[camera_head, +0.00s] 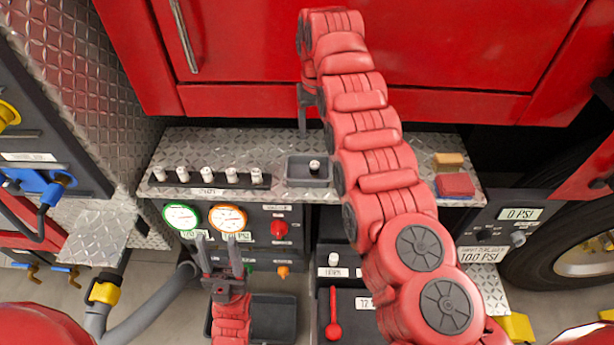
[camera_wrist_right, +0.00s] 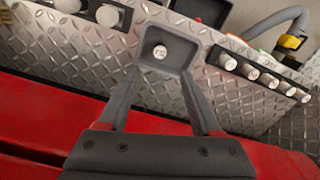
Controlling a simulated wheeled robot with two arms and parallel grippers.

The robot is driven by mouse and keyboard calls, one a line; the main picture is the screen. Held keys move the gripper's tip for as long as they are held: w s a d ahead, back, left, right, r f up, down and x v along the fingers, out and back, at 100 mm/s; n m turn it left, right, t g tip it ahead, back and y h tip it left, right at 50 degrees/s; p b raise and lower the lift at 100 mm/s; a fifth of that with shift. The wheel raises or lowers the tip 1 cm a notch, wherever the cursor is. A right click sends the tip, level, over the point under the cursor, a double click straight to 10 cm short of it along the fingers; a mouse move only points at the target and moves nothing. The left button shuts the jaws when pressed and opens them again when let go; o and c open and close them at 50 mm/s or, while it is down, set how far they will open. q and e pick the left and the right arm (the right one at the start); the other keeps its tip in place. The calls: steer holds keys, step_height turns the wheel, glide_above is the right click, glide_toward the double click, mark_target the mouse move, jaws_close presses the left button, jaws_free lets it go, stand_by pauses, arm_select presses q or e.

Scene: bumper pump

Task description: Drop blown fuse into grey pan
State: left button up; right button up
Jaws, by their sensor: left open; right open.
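A small fuse (camera_head: 314,167) with a pale top and darker body is in the grey pan (camera_head: 296,181) on the tread-plate bumper. In the right wrist view, the fuse (camera_wrist_right: 160,52) shows its round white end inside the grey pan (camera_wrist_right: 184,50). My right gripper (camera_head: 305,104) is behind the pan, partly hidden by its own arm. The wrist view shows its fingers (camera_wrist_right: 160,77) open, with nothing between them. My left gripper (camera_head: 217,240) is open and empty in front of the gauges, below the bumper.
A rack (camera_head: 205,187) with several white-topped fuses stands left of the pan. A yellow block (camera_head: 448,160) and a red block (camera_head: 455,185) lie at the bumper's right end. Two gauges (camera_head: 181,217) and a red lever (camera_head: 333,315) are below. My right arm covers the middle.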

steer(key=shift+r+p, duration=1.9)
steer(key=shift+r, duration=0.9)
